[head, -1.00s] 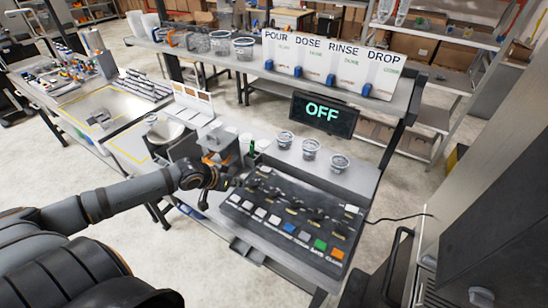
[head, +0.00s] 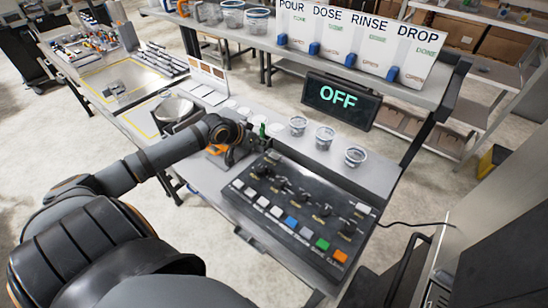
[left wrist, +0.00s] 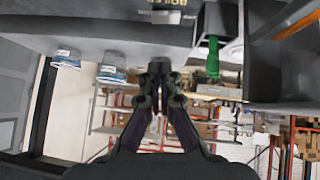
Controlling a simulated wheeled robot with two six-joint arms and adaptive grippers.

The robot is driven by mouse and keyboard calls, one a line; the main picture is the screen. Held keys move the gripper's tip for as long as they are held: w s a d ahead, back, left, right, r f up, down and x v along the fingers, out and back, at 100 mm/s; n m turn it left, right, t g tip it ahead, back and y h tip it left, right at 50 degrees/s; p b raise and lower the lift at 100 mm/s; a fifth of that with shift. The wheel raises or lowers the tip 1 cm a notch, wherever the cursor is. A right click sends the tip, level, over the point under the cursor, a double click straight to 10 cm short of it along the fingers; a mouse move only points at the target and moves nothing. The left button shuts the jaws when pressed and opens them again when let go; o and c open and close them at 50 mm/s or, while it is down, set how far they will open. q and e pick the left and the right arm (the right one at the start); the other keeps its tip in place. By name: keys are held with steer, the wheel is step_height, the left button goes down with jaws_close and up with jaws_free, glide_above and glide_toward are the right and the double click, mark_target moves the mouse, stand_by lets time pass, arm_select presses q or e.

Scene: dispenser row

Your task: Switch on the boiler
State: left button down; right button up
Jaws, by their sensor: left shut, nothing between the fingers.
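The black control panel (head: 270,222) lies on the bench with a row of buttons and several knobs or levers. In the left wrist view a dark surface with yellow lettering that seems to read BOILER (left wrist: 166,4) is cut off at the top edge. The black display (head: 341,101) behind the panel reads OFF. My left gripper (head: 238,156) is at the panel's far left corner, partly hidden by its own wrist. In the left wrist view its fingers (left wrist: 160,66) are shut and empty, just short of the dark surface. Whether they touch it I cannot tell. My right gripper is not in view.
A small green piece (left wrist: 213,58) stands near the gripper. Several cups, such as this one (head: 325,137), stand behind the panel. White boards marked POUR, DOSE, RINSE and DROP (head: 417,50) stand on the shelf above. A metal bowl (head: 172,108) is left of the gripper.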

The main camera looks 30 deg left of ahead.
mark_target(279, 155)
arm_select(q)
steer(key=x, duration=0.5)
steer(key=shift+w+d, duration=0.2)
steer(key=shift+d, duration=0.1)
steer(key=f+p, duration=0.1)
steer(key=f, duration=0.2)
steer(key=shift+w+d+f+p, duration=0.2)
steer(key=shift+d+f+p, duration=0.05)
steer(key=shift+f+p, duration=0.1)
steer(key=shift+s+f, duration=0.1)
steer(key=shift+f, duration=0.4)
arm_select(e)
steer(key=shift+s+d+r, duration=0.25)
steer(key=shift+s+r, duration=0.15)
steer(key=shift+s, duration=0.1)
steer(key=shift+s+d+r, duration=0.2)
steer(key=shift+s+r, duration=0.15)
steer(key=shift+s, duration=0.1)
